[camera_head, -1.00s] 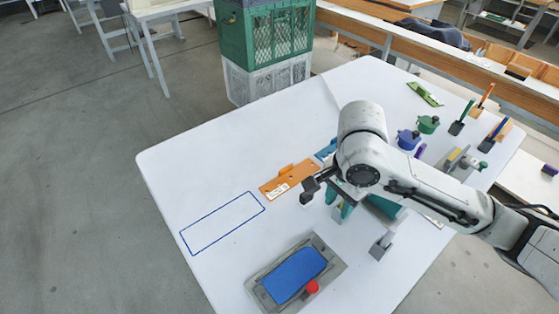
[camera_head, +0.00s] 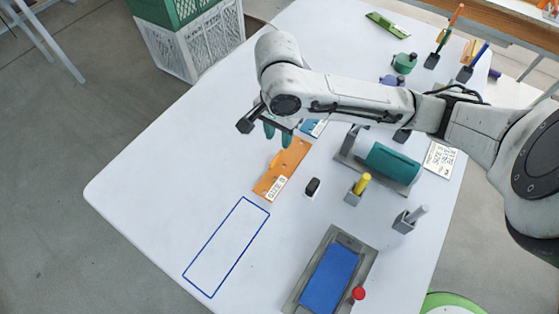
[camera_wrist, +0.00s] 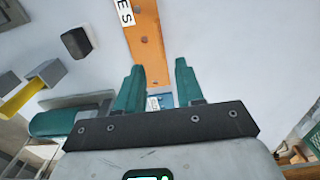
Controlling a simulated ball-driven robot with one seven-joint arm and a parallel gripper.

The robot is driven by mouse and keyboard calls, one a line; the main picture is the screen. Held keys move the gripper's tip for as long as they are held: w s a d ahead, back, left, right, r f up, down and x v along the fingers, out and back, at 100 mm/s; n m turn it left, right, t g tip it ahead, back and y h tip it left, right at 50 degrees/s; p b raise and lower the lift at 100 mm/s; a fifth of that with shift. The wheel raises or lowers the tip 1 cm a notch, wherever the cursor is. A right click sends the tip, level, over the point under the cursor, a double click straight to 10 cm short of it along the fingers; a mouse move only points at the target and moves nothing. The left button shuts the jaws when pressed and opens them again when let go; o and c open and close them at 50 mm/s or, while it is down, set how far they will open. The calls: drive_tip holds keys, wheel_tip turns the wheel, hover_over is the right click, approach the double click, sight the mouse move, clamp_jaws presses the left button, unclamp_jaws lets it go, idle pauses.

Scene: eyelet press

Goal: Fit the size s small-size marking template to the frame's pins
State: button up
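An orange template (camera_head: 284,168) with a white label that seems to read "SIZE S" lies flat on the white table; in the wrist view it (camera_wrist: 146,38) runs up from between my fingertips. My gripper (camera_head: 277,136) has teal fingers, open and empty, over or near the template's far end; it also shows in the wrist view (camera_wrist: 157,68). Height above the template is hard to judge. A blue template (camera_head: 313,128) lies just beyond, partly hidden by my arm. A grey frame (camera_head: 296,296) holds a blue panel (camera_head: 332,277) beside a red knob (camera_head: 359,293). I cannot make out its pins.
A blue outlined rectangle (camera_head: 262,206) marks bare table. A black piece (camera_head: 312,187), a yellow-handled tool (camera_head: 361,184), a grey-handled tool (camera_head: 417,212) and a teal cylinder (camera_head: 393,163) stand right. Crates (camera_head: 195,45) stand beyond the table. The left table area is clear.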

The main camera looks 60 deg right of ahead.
sight(277, 155)
drive_tip(key=shift+a+f, duration=0.15)
drive_tip(key=shift+f, duration=1.75)
drive_tip(key=shift+a+f, duration=0.1)
drive_tip(key=shift+f, duration=1.75)
clamp_jaws()
